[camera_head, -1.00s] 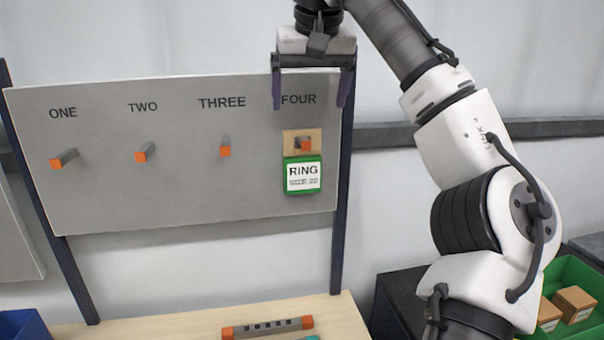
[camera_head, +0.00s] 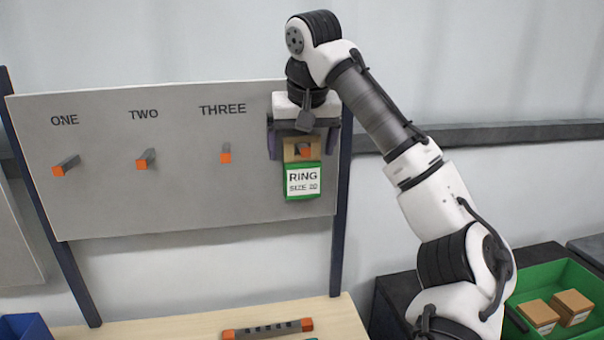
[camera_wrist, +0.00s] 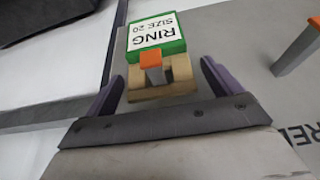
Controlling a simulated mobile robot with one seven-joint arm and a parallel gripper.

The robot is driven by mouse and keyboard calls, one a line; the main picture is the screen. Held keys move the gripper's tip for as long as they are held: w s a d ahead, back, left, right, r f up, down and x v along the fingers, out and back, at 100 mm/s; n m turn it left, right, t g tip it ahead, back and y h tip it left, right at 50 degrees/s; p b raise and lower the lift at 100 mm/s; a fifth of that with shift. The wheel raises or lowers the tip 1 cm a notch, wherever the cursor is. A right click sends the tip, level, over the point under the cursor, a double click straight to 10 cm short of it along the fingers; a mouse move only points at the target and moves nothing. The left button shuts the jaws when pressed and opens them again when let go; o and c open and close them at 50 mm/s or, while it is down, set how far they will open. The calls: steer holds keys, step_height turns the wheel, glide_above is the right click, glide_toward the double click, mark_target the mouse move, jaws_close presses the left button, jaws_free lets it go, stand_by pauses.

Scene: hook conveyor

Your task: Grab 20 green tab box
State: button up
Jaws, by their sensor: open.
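The box with the green tab (camera_head: 303,181) hangs on the hook under FOUR on the grey board. Its tab has a white label reading RING SIZE 20, and its tan top part surrounds the orange-tipped hook. My gripper (camera_head: 303,150) is open and points down at the box's upper part, one finger to each side. In the wrist view the tan part (camera_wrist: 160,92) and the green tab (camera_wrist: 133,52) show between and beyond the two dark fingers. I cannot tell whether the fingers touch the box.
Hooks ONE (camera_head: 65,166), TWO (camera_head: 146,159) and THREE (camera_head: 225,154) are empty. A grey bar with orange ends (camera_head: 267,329) lies on the wooden table (camera_head: 345,318). A green bin (camera_head: 572,273) with tan boxes stands at the right, and part of a blue bin (camera_head: 22,327) shows lower left.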

steer(key=c, duration=1.3)
steer(key=shift+r, duration=0.1)
steer(key=shift+c, duration=0.2)
